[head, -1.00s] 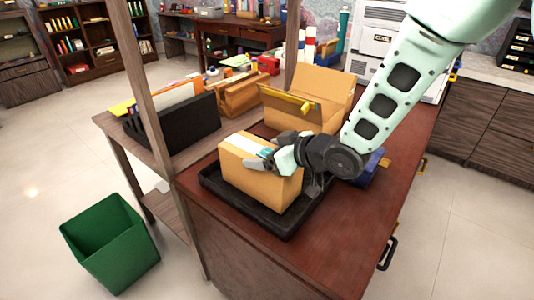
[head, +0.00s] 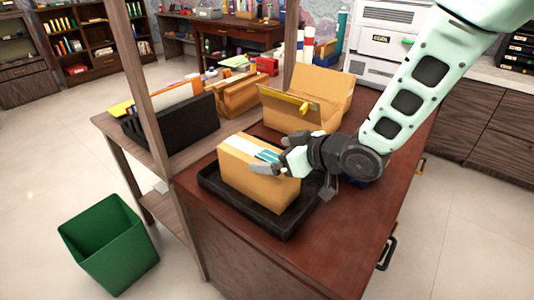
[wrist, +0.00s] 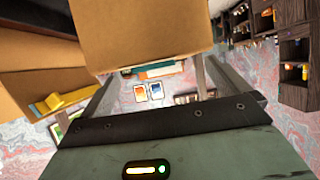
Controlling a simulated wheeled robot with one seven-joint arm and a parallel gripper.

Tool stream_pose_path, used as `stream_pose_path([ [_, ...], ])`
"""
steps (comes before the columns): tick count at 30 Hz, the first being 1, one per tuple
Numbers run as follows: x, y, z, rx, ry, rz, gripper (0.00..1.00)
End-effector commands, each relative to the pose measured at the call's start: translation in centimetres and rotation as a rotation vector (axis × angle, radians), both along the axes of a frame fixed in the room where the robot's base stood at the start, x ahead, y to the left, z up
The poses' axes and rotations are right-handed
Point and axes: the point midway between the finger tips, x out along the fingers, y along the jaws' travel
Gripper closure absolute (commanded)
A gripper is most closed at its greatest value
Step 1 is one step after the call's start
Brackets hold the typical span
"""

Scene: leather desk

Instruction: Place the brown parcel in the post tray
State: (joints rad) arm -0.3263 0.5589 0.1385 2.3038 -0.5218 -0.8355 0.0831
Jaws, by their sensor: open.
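The brown parcel (head: 262,187), a cardboard box with a white and teal label on top, sits in the black post tray (head: 243,222) on the red-brown desk. It appears upright, within the tray's low rim. My gripper (head: 272,160) is open at the parcel's upper right end, with one finger seen in front of the parcel's near face. I cannot tell whether the fingers touch it. In the wrist view the parcel (wrist: 150,35) fills the upper middle, beyond and between my spread fingers. Its far end is hidden there.
An open cardboard box (head: 305,105) with a yellow tape dispenser (head: 298,104) stands behind the tray. A black file rack (head: 178,125) is on the left shelf, beside a wooden post (head: 150,90). A green bin (head: 108,245) is on the floor. The desk's front right is clear.

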Motion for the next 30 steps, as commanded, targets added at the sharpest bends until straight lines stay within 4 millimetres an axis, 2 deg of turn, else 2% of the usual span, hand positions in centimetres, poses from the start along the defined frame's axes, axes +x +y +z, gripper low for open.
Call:
stream_pose_path([
  [3, -1.5, -2.0, 1.3, 0.001, -0.002, -0.003, 0.0],
  [10, -3.8, -4.9, 3.1, 0.001, -0.002, -0.002, 0.0],
  [15, -4.6, -5.9, 3.6, 0.001, 0.0, 0.0, 0.0],
  [21, -4.8, -6.1, 3.7, -0.01, 0.004, -0.004, 0.0],
  [26, -5.7, -6.5, 3.3, -0.127, 0.065, -0.057, 0.0],
  [30, -8.7, -7.8, 2.7, -0.307, 0.201, -0.139, 0.0],
])
